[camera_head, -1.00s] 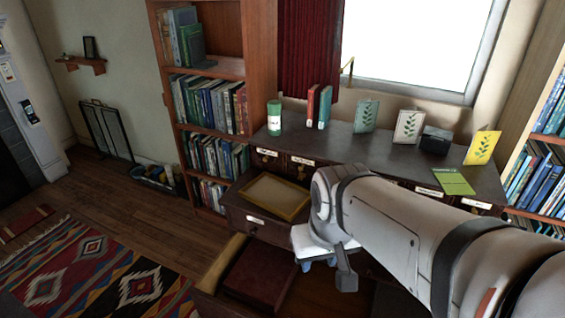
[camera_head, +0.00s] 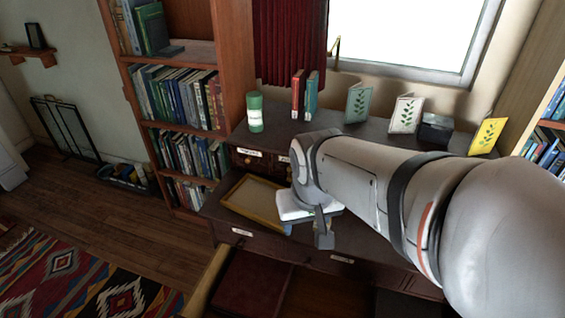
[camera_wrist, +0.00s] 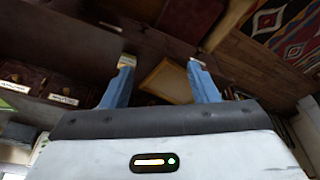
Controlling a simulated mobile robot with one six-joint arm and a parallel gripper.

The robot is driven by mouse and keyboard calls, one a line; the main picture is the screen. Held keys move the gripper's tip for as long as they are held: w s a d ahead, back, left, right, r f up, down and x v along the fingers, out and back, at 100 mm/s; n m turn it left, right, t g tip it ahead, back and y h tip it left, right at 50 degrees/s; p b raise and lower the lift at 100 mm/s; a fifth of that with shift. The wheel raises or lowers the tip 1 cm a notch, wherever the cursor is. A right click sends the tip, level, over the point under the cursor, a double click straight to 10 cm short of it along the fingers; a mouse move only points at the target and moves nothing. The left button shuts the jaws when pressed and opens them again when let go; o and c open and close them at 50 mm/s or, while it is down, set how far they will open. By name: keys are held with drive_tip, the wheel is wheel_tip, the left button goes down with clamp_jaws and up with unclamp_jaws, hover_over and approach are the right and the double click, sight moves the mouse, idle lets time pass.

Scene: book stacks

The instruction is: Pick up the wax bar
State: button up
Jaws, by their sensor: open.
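I cannot make out a wax bar for certain in either view. My gripper (camera_head: 322,232) hangs over the front of the dark desk (camera_head: 385,135), just right of a shallow wooden tray (camera_head: 238,213) with a yellowish rim. In the wrist view my gripper (camera_wrist: 158,62) has its two blue fingers wide apart with nothing held between them. The tray (camera_wrist: 166,82) shows beyond and between the fingers. My arm hides part of the desk top and of the tray's right side.
On the desk stand a green jar (camera_head: 255,112), a red book (camera_head: 298,93), a teal book (camera_head: 312,95), leaf-print cards (camera_head: 358,103) and a dark box (camera_head: 436,130). A bookcase (camera_head: 178,100) stands left. A dark red seat (camera_head: 253,284) lies below the desk front.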

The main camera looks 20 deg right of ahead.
drive_tip(key=o, duration=0.3)
drive_tip(key=w+d+f+m+b, duration=0.2)
drive_tip(key=w+d+f, duration=0.1)
drive_tip(key=f, duration=0.3)
drive_tip(key=w+d+f+m+h+b, duration=0.1)
drive_tip(key=w+d+f+m+b, duration=0.1)
drive_tip(key=w+f, duration=0.4)
drive_tip(key=w+d+f+m+h+b, duration=0.1)
drive_tip(key=w+d+f+m+b, duration=0.1)
drive_tip(key=w+d+f+b, duration=0.2)
drive_tip(key=shift+w+d+f+t, duration=0.2)
drive_tip(key=shift+w+d+f, duration=0.15)
drive_tip(key=shift+d+f, duration=0.25)
drive_tip(key=shift+w+d+f+t, duration=0.2)
drive_tip(key=shift+w+d+f, duration=0.15)
drive_tip(key=shift+d+f, duration=0.15)
drive_tip(key=b+x, duration=0.2)
drive_tip(key=x, duration=0.6)
drive_tip(key=shift+d+f, duration=0.15)
drive_tip(key=shift+d, duration=0.05)
drive_tip(key=shift+c, duration=0.4)
drive_tip(key=c, duration=1.1)
